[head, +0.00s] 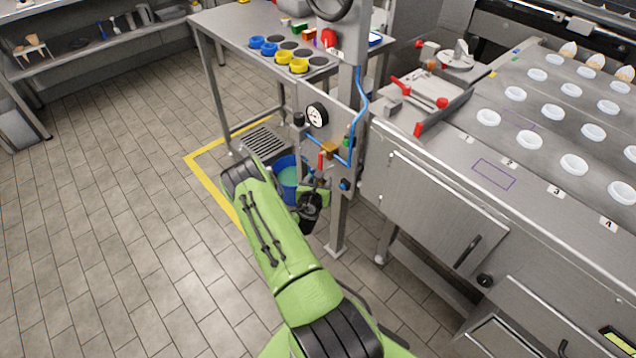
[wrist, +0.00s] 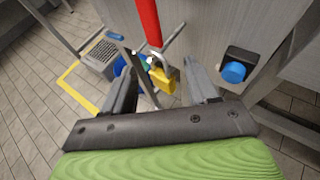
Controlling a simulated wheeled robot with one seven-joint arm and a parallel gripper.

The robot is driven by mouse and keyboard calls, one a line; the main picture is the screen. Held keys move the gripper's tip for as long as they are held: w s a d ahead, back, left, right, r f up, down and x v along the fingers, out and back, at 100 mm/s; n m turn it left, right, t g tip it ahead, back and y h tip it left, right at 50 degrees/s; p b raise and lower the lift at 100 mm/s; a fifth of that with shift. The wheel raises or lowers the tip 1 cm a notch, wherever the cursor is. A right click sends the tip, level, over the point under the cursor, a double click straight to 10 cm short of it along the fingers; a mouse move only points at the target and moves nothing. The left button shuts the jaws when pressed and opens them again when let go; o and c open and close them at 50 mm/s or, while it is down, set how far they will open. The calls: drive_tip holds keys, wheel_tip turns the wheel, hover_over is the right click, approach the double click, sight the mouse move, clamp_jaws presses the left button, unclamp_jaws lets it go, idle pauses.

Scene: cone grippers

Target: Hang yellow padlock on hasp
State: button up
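The yellow padlock (wrist: 163,81) hangs or rests just beyond my fingertips in the wrist view, with its grey shackle up. A red lever (wrist: 149,22) comes down just above the padlock. I cannot clearly make out the hasp or whether the shackle passes through it. In the head view my gripper (head: 318,190) is low beside the panel post.
A blue knob (wrist: 232,72) sits right of my fingers. A gauge (head: 316,115) and a blue hose (head: 361,105) are on the panel. A blue bucket (head: 287,172) stands behind my gripper. A steel machine (head: 440,205) is close on the right; the floor at left is clear.

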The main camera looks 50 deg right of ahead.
drive_tip(key=shift+o, duration=0.2)
drive_tip(key=p+v, duration=0.3)
drive_tip(key=v, duration=1.2)
drive_tip(key=shift+s+a+r, duration=0.15)
drive_tip(key=shift+a+r, duration=0.1)
drive_tip(key=s+a+r+m+g+y+p, duration=0.1)
drive_tip(key=a+r+m+g+p, duration=0.15)
drive_tip(key=r+m, duration=0.7)
drive_tip(key=a+r+m+g+p, duration=0.1)
drive_tip(key=r+m+g+p, duration=0.15)
drive_tip(key=r+m, duration=0.7)
drive_tip(key=s+a+r+m+t+y+p, duration=0.25)
drive_tip(key=a+r+m+y, duration=0.4)
drive_tip(key=a+r, duration=0.75)
drive_tip(key=s+a+r+n+t+y+p, duration=0.2)
drive_tip(key=s+a+r+y, duration=0.3)
drive_tip(key=a, duration=0.6)
drive_tip(key=v, duration=0.4)
drive_tip(key=shift+s, duration=0.15)
